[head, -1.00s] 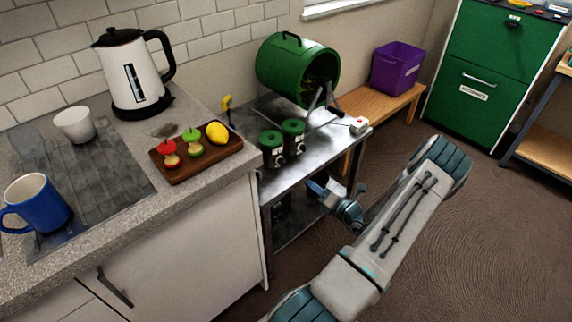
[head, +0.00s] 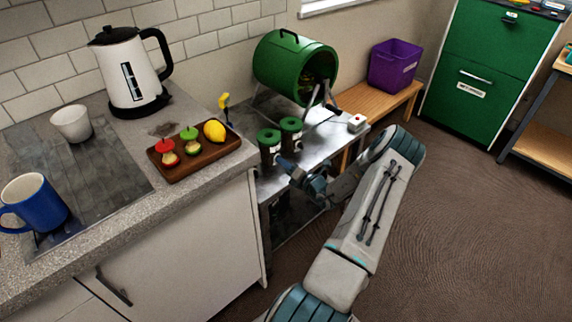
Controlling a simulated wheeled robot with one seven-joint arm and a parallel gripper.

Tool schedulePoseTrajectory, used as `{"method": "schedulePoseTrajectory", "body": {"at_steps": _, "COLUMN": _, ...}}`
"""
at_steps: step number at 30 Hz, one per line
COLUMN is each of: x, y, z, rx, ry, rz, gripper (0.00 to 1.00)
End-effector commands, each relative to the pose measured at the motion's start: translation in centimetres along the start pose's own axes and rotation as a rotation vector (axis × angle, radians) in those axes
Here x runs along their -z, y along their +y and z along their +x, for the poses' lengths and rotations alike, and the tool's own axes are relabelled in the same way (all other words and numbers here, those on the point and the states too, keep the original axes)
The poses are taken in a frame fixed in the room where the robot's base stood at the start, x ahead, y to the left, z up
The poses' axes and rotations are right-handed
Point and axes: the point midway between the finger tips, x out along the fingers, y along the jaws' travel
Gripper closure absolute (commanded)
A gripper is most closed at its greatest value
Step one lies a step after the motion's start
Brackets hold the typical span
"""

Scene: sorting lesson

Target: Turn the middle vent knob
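I cannot make out any vent knob in the head view. Two dark canisters with green tops, a left one (head: 269,148) and a right one (head: 291,135), stand on the metal table (head: 322,147). A green drum (head: 290,65) on a stand is behind them, its open end facing right. My gripper (head: 288,165) is at the table's front edge, just in front of the canisters and pointing left towards them. Its fingers are small and partly hidden by my wrist, so I cannot tell their opening or whether they touch a canister.
A white box with a red button (head: 357,122) sits at the table's right end. A yellow-topped piece (head: 224,101) stands at the left. The counter (head: 215,185) with a wooden board (head: 210,160) is close on the left. A bench holds a purple bin (head: 393,66). The floor at right is clear.

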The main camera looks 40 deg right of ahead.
Motion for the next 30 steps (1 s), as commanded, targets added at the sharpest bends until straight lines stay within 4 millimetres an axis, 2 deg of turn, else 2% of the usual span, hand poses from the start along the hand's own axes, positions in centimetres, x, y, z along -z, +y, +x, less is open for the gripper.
{"method": "schedulePoseTrajectory", "body": {"at_steps": 6, "x": 0.01, "y": 0.00, "z": 0.02, "rx": 0.000, "ry": 0.000, "rz": 0.000, "gripper": 0.70}}
{"method": "schedulePoseTrajectory", "body": {"at_steps": 9, "x": 0.01, "y": 0.00, "z": 0.01, "rx": 0.000, "ry": 0.000, "rz": 0.000, "gripper": 0.98}}
{"method": "schedulePoseTrajectory", "body": {"at_steps": 10, "x": 0.01, "y": 0.00, "z": 0.00, "rx": 0.000, "ry": 0.000, "rz": 0.000, "gripper": 1.00}}
{"method": "schedulePoseTrajectory", "body": {"at_steps": 20, "x": -0.02, "y": 0.02, "z": -0.02, "rx": 0.000, "ry": 0.000, "rz": 0.022, "gripper": 1.00}}
{"method": "schedulePoseTrajectory", "body": {"at_steps": 30, "x": -0.06, "y": 0.03, "z": -0.06, "rx": 0.001, "ry": -0.001, "rz": 0.214, "gripper": 1.00}}
